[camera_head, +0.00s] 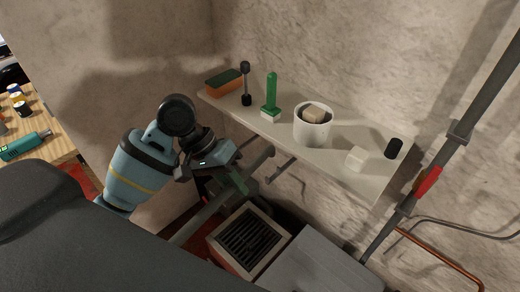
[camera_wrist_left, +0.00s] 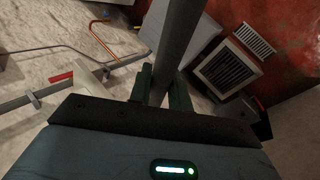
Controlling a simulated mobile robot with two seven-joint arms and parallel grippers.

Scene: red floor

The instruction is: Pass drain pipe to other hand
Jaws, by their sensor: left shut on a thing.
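The drain pipe (camera_head: 207,214) is a dark grey tube in the head view, slanting below the shelf's left part. My left gripper (camera_head: 240,184) comes in from the left and is shut on it. In the left wrist view the drain pipe (camera_wrist_left: 177,40) runs up between the two dark fingers of my left gripper (camera_wrist_left: 163,88) and leaves the top of the picture. The lower end of the pipe in the head view is hidden behind a dark part in the foreground. My right gripper is not in view.
A pale wall shelf (camera_head: 330,160) holds a sponge (camera_head: 224,81), a green brush (camera_head: 271,95), a white pot (camera_head: 312,127) and small items. Below stand a grilled box (camera_head: 247,241) and a grey box (camera_head: 315,268). A wall pipe with a red handle (camera_head: 428,183) is at right.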

